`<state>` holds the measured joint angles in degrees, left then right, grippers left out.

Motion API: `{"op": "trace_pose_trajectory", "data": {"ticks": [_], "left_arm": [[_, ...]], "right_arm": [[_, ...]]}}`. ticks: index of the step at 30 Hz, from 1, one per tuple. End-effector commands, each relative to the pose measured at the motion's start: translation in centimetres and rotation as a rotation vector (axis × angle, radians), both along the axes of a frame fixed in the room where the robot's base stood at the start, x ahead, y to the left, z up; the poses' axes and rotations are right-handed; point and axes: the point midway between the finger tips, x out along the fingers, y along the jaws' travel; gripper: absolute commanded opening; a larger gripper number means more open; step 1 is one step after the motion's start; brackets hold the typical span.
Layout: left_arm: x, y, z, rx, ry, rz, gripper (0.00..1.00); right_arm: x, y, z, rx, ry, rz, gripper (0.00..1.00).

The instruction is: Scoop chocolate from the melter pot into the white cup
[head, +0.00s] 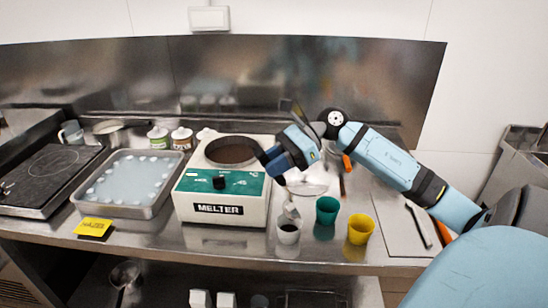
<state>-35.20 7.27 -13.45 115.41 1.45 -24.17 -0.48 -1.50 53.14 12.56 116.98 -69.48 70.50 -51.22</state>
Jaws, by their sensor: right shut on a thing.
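The melter (220,192) is a white box with a green panel, and its round pot (232,151) holds dark brown chocolate. My right gripper (279,178) is at the right edge of the pot, above and behind the cup. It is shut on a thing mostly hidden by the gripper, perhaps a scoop. A small pale grey piece (291,210) shows just above the cup; I cannot tell whether it joins the held thing. My left gripper is not in view.
A green cup (326,211) and a yellow cup (360,229) stand right of the white cup. A metal tray (80,196) with white pieces and a yellow card (93,228) lie left. Lidded jars (181,138) stand behind. A pale board (398,222) lies at the right.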

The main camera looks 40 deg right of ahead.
Motion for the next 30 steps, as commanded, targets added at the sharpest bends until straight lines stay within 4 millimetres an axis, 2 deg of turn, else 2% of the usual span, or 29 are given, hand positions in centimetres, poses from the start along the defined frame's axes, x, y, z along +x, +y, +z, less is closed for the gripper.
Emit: {"op": "trace_pose_trajectory", "data": {"ticks": [1, 5, 11, 16, 24, 30], "left_arm": [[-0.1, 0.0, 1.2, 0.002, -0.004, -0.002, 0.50], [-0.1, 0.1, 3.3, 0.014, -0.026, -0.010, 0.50], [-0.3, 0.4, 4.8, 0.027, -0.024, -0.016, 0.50], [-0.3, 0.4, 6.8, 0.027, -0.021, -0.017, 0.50], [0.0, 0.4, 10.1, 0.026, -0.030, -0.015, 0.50], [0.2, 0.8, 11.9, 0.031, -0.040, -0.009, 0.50]], "right_arm": [[0.1, 0.4, 0.6, -0.029, 0.009, 0.002, 0.00], [0.7, 1.8, 0.3, -0.113, 0.040, 0.001, 0.00], [1.3, 3.4, -0.7, -0.217, 0.081, 0.002, 0.00], [1.8, 4.8, -1.4, -0.305, 0.114, 0.002, 0.00], [2.6, 6.9, -3.9, -0.487, 0.184, 0.001, 0.00], [3.2, 8.5, -5.8, -0.620, 0.236, 0.002, 0.00]]}}
